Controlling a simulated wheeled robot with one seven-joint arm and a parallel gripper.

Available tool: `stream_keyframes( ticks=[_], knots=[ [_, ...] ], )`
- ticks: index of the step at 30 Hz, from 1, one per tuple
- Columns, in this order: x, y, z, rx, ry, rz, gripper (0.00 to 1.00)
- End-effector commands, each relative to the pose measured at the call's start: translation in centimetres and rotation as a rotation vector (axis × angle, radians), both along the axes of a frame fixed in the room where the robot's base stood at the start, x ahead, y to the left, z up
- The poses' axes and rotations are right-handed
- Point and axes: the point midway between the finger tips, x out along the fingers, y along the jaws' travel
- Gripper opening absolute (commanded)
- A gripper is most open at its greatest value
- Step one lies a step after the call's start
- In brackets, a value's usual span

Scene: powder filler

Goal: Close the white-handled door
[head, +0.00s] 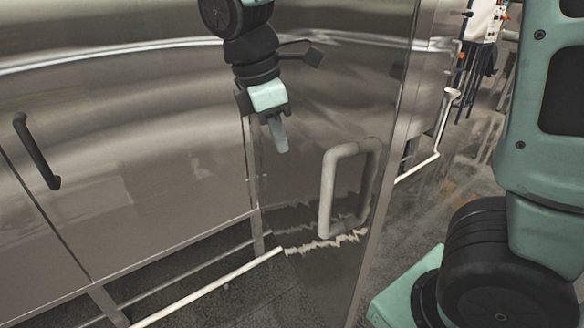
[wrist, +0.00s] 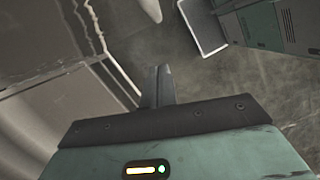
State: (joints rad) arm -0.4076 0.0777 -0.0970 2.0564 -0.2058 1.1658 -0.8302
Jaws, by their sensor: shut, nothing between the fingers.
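The white-handled door (head: 300,95) is a shiny steel panel standing open at an angle from the cabinet, with its free edge toward the right. Its white handle (head: 326,195) is an upright bar on the face toward me, at the lower right of the panel. My gripper (head: 281,146) points down in front of the panel, to the left of and above the handle. Its fingers are together and empty; they also show closed in the wrist view (wrist: 157,88). I cannot tell whether the gripper touches the door.
The steel cabinet front (head: 120,130) fills the left, with a black handle (head: 37,150) on another panel. A pale lower rail (head: 210,288) runs along its base. Bare floor (head: 440,205) lies right of the door. Machinery (head: 485,25) stands at the back right.

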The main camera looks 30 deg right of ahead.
Motion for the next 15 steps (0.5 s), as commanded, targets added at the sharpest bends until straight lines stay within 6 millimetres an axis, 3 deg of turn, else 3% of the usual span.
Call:
stream_keyframes(
  ticks=[5,15],
  knots=[
    [-0.4,-0.6,-2.4,-0.001,0.005,0.0,0.0],
    [-1.0,-2.1,-9.2,-0.002,0.007,-0.001,0.0]
  ],
)
